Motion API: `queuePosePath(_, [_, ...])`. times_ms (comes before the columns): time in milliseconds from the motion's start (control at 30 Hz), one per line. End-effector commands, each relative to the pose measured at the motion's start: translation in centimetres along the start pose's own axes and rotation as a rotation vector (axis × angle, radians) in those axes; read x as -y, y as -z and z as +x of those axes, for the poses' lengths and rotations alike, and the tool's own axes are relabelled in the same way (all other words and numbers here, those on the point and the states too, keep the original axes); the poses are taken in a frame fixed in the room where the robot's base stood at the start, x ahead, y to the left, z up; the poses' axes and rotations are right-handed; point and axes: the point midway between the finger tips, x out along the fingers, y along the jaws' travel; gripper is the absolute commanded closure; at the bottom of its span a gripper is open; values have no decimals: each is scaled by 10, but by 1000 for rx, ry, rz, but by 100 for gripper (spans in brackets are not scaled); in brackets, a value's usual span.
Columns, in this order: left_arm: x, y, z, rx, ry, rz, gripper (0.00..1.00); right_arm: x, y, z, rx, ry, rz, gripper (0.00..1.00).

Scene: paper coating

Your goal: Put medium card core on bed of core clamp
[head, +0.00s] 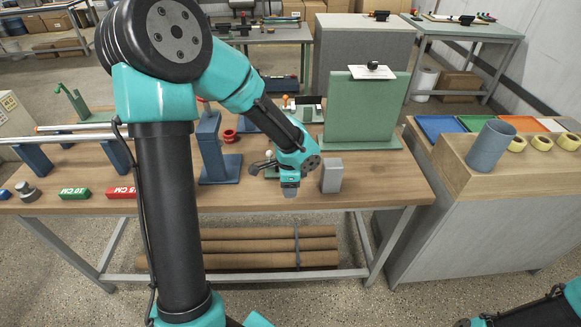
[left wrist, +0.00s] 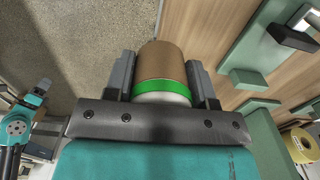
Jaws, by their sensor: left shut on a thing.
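My left gripper (head: 290,190) is low over the wooden bench, near its front edge, beside an upright grey block (head: 331,175). In the left wrist view the gripper (left wrist: 163,75) is shut on a brown card core (left wrist: 162,60) with a green band and a white end below it. The core lies between the two dark fingers. I cannot make out the core in the head view. I cannot tell for sure which fixture is the core clamp; a green fixture (left wrist: 250,50) shows at the right of the wrist view. My right gripper is not in view.
A tall green panel stand (head: 362,105) is behind the grey block. A blue upright stand (head: 212,150) stands left of the gripper. Green (head: 74,193) and red (head: 121,192) labelled blocks lie at the front left. A blue-grey cylinder (head: 490,147) stands on the right-hand bench.

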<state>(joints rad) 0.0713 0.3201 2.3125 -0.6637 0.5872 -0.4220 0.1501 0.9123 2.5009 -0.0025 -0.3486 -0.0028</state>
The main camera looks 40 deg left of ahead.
Motion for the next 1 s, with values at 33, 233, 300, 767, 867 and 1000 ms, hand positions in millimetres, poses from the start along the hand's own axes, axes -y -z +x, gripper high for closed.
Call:
queuePosePath(33, [0, 0, 0, 0, 0, 0, 72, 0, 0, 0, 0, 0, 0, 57])
queuePosePath(233, [4, 1, 0, 0, 1, -3, 72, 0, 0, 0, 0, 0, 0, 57])
queuePosePath(300, [10, 1, 0, 0, 1, -4, 72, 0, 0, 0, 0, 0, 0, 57])
queuePosePath(767, [100, 1, 10, 0, 1, -5, 72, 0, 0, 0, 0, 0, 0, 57])
queuePosePath(867, [120, 1, 12, 0, 0, -6, 72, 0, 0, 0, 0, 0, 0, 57])
queuePosePath(1000, [143, 1, 13, 0, 1, -5, 72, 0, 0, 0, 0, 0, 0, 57])
